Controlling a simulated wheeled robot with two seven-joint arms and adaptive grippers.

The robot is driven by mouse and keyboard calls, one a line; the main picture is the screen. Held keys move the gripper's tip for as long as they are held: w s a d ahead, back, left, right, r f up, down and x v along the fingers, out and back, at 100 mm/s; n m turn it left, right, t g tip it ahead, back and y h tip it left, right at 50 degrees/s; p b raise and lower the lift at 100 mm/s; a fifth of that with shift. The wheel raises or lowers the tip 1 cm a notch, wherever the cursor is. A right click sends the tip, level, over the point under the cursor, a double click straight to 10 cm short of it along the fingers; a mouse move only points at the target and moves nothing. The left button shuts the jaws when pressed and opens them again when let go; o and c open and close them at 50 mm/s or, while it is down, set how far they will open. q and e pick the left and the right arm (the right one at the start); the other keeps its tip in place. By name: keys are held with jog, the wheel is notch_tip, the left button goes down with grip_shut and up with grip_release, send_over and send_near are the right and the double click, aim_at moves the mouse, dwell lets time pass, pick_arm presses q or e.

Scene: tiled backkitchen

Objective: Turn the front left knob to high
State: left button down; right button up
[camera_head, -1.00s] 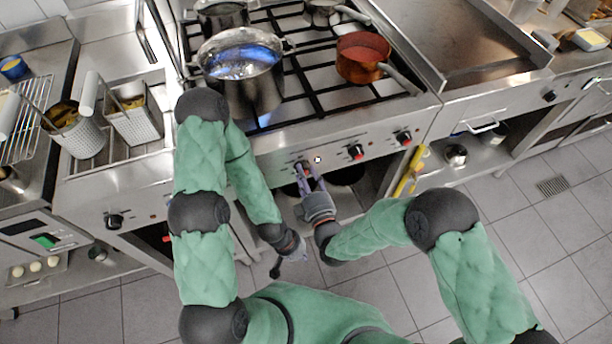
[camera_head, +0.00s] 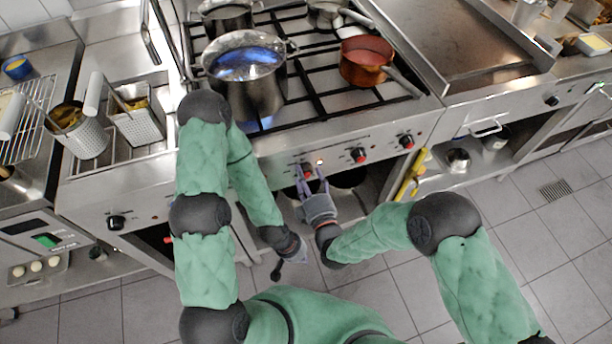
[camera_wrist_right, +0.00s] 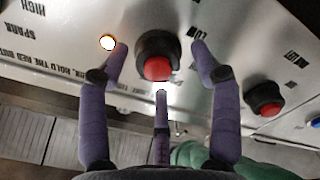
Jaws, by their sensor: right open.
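A black knob with a red centre (camera_head: 307,169) sits on the stove's front panel, left of two similar knobs. It shows close up in the right wrist view (camera_wrist_right: 157,58). My right gripper (camera_head: 310,177) is open. Its fingers (camera_wrist_right: 159,47) stand on either side of that knob with visible gaps, so it holds nothing. My left arm covers the panel's left part.
A large steel pot (camera_head: 246,80) stands on the front left burner, with a blue glow beside its base. A copper pan (camera_head: 366,60) stands to its right. More knobs (camera_head: 358,155) line the panel. A yellow object (camera_head: 411,175) hangs at the stove's right front.

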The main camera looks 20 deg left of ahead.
jog(key=v, duration=1.1)
jog(key=shift+s+d, duration=0.25)
jog(key=shift+d, duration=0.05)
